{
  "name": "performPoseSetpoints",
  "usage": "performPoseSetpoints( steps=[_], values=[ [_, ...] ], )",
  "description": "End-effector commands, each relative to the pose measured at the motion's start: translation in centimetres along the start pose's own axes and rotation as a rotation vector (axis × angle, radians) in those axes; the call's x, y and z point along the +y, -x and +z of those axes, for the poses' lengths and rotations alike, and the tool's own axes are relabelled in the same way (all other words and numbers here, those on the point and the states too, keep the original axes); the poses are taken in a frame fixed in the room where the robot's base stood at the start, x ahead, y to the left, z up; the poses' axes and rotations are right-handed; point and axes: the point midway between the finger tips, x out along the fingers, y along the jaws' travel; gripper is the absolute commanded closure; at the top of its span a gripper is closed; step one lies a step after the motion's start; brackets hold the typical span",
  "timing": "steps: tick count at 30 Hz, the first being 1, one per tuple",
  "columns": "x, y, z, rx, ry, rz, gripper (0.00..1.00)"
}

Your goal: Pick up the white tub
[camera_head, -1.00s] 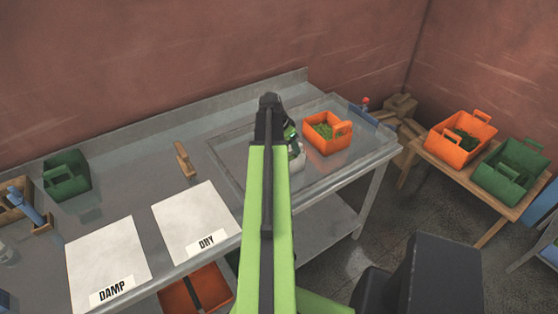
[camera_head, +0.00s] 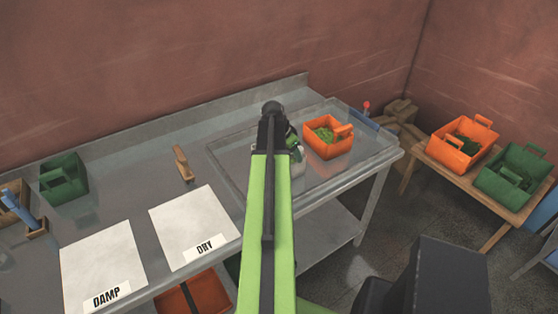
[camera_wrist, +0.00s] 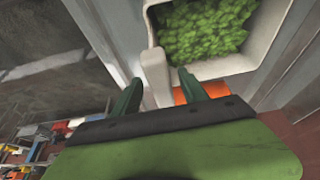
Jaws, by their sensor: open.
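The white tub (camera_wrist: 281,50) fills the top of the wrist view, heaped with green contents. Its white handle (camera_wrist: 155,68) sticks out toward my gripper (camera_wrist: 158,78). The two green fingers are open, one on either side of the handle in that view; I cannot tell if either touches it. In the head view, only a small pale part of the tub (camera_head: 298,155) shows beside my arm, and my gripper is mostly hidden by the arm.
An orange tub (camera_head: 340,150) with green contents stands just right, on the clear tray (camera_head: 228,172). A green tub (camera_head: 70,190), a brush (camera_head: 183,164) and DAMP (camera_head: 100,262) and DRY (camera_head: 190,222) sheets lie left. Orange (camera_head: 445,153) and green (camera_head: 500,186) tubs stand on a side table.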

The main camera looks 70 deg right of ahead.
Motion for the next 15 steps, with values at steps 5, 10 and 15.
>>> performPoseSetpoints(
  steps=[5,10,15],
  values=[
    [0.01,0.01,-0.01,0.0,0.0,0.0,0.6],
    [0.01,0.01,-0.02,0.0,0.0,0.0,0.82],
    [0.01,0.01,-0.01,0.0,0.0,0.0,1.0]
  ],
)
